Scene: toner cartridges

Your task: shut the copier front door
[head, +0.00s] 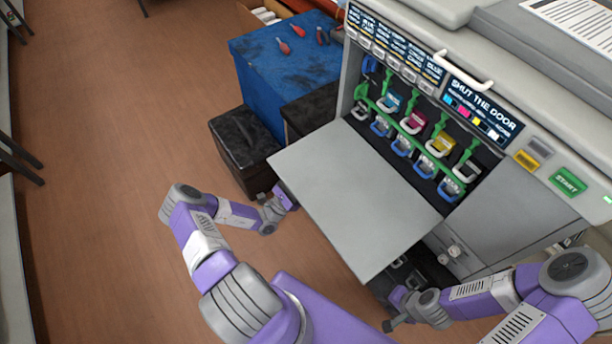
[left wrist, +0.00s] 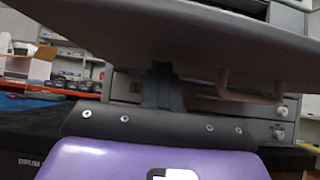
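The copier front door (head: 355,190) is a light grey panel, hinged low and swung down to about level, so the toner bay stands open. My left gripper (head: 287,194) is at the door's left edge in the head view, its fingertips hidden beneath the panel. In the left wrist view the door's underside (left wrist: 150,30) fills the top. The left fingers (left wrist: 162,85) look closed together just under it, with nothing seen between them; contact is unclear. A U-shaped handle (left wrist: 250,85) hangs from the underside. My right gripper (head: 398,296) is low beside the door's near-right corner, its fingers unclear.
Coloured toner cartridges (head: 412,122) with green levers and blue latches sit in the bay. A screen (head: 482,108) reads "SHUT THE DOOR". A blue cabinet (head: 285,70) with tools and a black bin (head: 243,150) stand left of the copier.

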